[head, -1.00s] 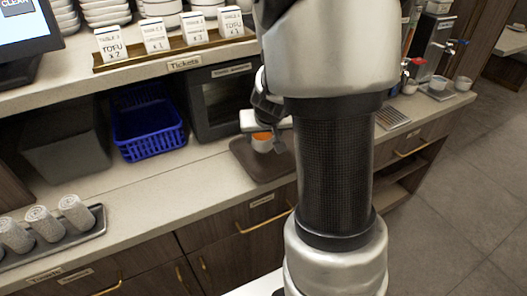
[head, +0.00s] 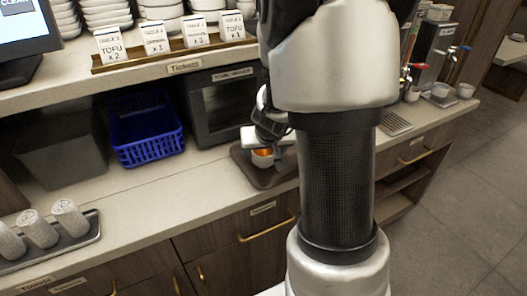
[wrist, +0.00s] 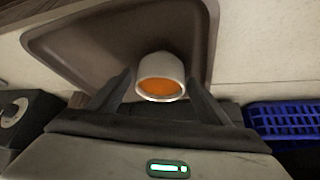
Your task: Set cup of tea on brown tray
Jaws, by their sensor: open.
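A white cup of orange-brown tea (head: 262,158) stands upright on the brown tray (head: 262,179) on the counter. In the wrist view the cup (wrist: 161,67) appears between my two dark fingers, with the tray (wrist: 90,45) beyond it. My gripper (wrist: 160,92) is open, one finger on each side of the cup, with small gaps. In the head view my gripper (head: 272,136) is low over the tray and partly hides the cup. My arm covers part of the tray's right side.
A blue basket (head: 147,135) is to the left, and a tray of rolled towels (head: 68,245) is at far left. A dispenser and cups (head: 465,90) stand at right. Bare counter (head: 170,185) lies left of the brown tray.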

